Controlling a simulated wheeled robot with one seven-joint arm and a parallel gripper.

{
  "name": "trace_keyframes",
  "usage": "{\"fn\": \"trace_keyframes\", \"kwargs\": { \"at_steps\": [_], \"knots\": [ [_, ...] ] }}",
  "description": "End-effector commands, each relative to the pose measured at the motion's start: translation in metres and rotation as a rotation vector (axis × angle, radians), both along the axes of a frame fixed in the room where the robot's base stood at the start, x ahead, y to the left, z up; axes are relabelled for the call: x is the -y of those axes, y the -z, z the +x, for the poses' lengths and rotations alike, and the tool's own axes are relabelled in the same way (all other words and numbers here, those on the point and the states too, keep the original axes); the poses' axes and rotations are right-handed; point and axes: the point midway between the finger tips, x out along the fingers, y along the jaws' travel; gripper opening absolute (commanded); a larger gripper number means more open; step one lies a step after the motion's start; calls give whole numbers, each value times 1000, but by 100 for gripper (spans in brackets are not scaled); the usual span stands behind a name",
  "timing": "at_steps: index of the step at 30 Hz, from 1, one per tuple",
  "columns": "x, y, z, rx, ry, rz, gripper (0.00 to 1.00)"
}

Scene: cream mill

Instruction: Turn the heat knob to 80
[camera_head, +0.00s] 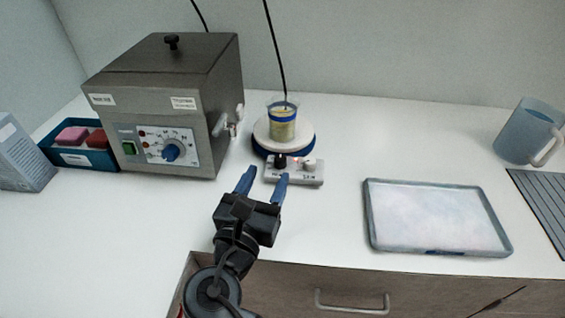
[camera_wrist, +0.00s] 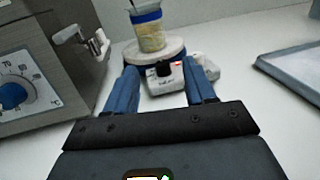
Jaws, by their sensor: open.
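A hot plate with a round white top (camera_head: 262,133) and a grey control panel (camera_head: 305,176) stands behind my gripper. The panel has a black knob (camera_head: 281,160) on the left and a white knob (camera_head: 309,165) on the right. The labels beneath are too small to read surely. In the wrist view the black knob (camera_wrist: 164,69) shows between my fingertips, farther ahead, and the white knob (camera_wrist: 209,67) shows right of the right finger. My gripper (camera_head: 266,177) has its blue fingers apart and empty, just in front of the panel. It also shows in the wrist view (camera_wrist: 160,82).
A beaker with a blue band (camera_head: 283,121) stands on the hot plate, a cable or probe rising from it. A grey machine (camera_head: 165,105) with a blue dial (camera_head: 171,152) stands left. A tray (camera_head: 437,218) lies right. White counter is clear between.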

Motion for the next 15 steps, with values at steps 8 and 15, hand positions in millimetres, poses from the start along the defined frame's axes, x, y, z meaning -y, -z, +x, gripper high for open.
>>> {"fn": "trace_keyframes", "kwargs": {
  "at_steps": [8,15],
  "knots": [
    [6,28,25,2,3,1,54],
    [14,29,60,1,2,0,54]
  ]
}}
